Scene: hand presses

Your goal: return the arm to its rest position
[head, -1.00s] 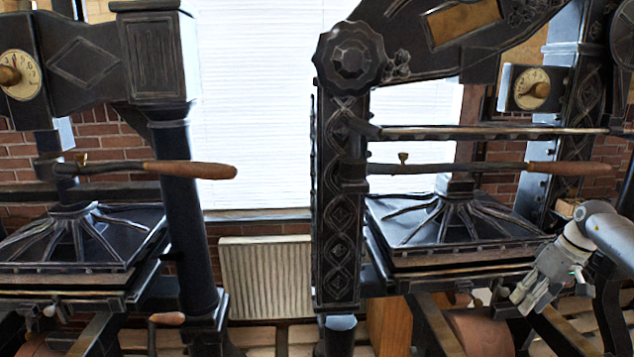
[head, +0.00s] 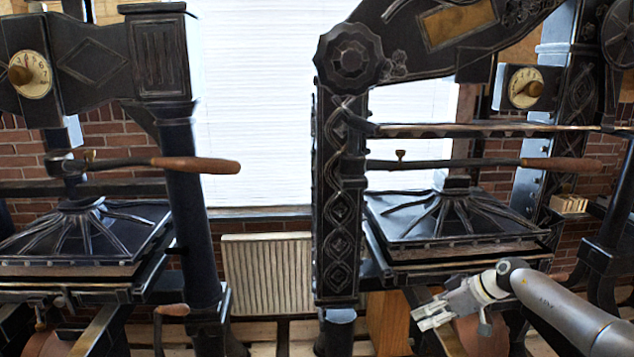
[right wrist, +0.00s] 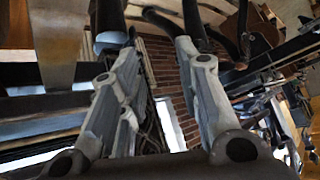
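My right arm (head: 560,305) comes in from the lower right in the head view. Its gripper (head: 420,317) points left, in front of and below the front edge of the right press's flat bed (head: 455,250). It looks apart from the press, though the depth gap is hard to judge. In the right wrist view the two fingers of the right gripper (right wrist: 155,52) stand well apart with nothing between them. My left arm and gripper are not in view.
The right press has a lever with a wooden handle (head: 562,163) above its bed. The left press has a similar handle (head: 195,165) and a lower crank handle (head: 172,310). A radiator (head: 266,275) stands between them. A small wooden box (head: 569,204) is at the right.

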